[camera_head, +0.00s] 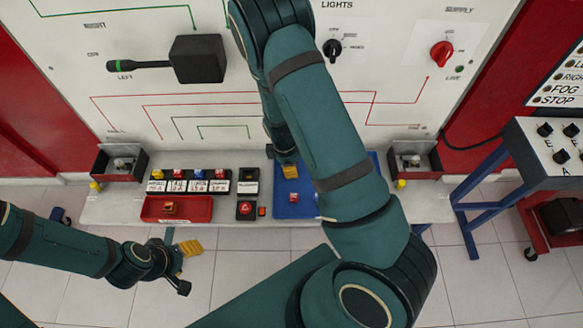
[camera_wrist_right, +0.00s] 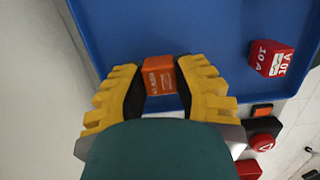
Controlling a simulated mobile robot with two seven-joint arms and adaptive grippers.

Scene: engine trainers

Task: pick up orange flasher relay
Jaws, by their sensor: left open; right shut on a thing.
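The orange flasher relay (camera_wrist_right: 159,74) is a small orange block with printing on its face. In the right wrist view it sits between the yellow-padded fingers of my right gripper (camera_wrist_right: 160,88), which is shut on it. It is over the blue tray (camera_wrist_right: 200,28); I cannot tell whether it touches the tray floor. In the head view my right gripper (camera_head: 289,171) is at the blue tray (camera_head: 293,212), partly hidden by my arm, and the relay cannot be made out. My left gripper (camera_head: 187,248) is open and empty, low in front of the bench.
A red 10 A block (camera_wrist_right: 271,58) lies in the blue tray. A red tray (camera_head: 195,213) with a small brownish part, a row of labelled blocks (camera_head: 190,186) and a red-triangle button (camera_head: 246,209) stand to its left. Dark bins (camera_head: 414,160) flank the bench (camera_head: 110,207); the panel rises behind.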

